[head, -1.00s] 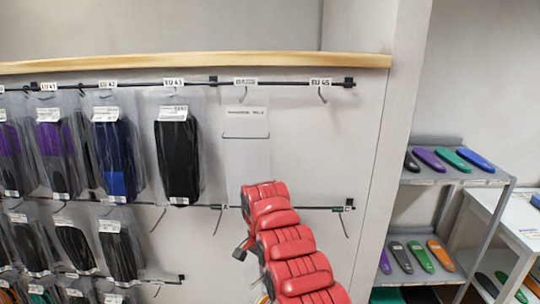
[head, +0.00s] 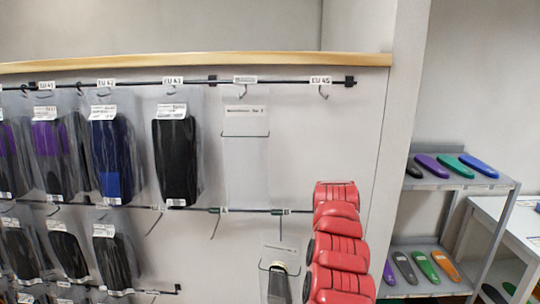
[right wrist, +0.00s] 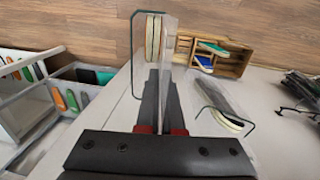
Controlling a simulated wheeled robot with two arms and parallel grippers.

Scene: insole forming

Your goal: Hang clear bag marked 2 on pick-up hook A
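In the right wrist view, my right gripper (right wrist: 162,90) has its fingers close together on a clear bag (right wrist: 169,48), seen nearly edge-on. A pale-edged insole (right wrist: 153,40) shows at this bag's far end; no number is legible. In the head view my red right arm hides the gripper and this bag. Pick-up hook A (head: 216,226) appears as a bare prong below a small tag on the middle rail, left of my arm. A second clear bag (head: 278,252) with a dark insole hangs lower, beside my arm; it also shows in the right wrist view (right wrist: 207,90). My left gripper is out of view.
Several bagged insoles hang in rows at the left. A clear bag (head: 246,165) with no visible insole hangs on the upper rail above hook A. A grey shelf (head: 455,183) with coloured insoles stands at the right. A wooden box (right wrist: 225,62) shows in the wrist view.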

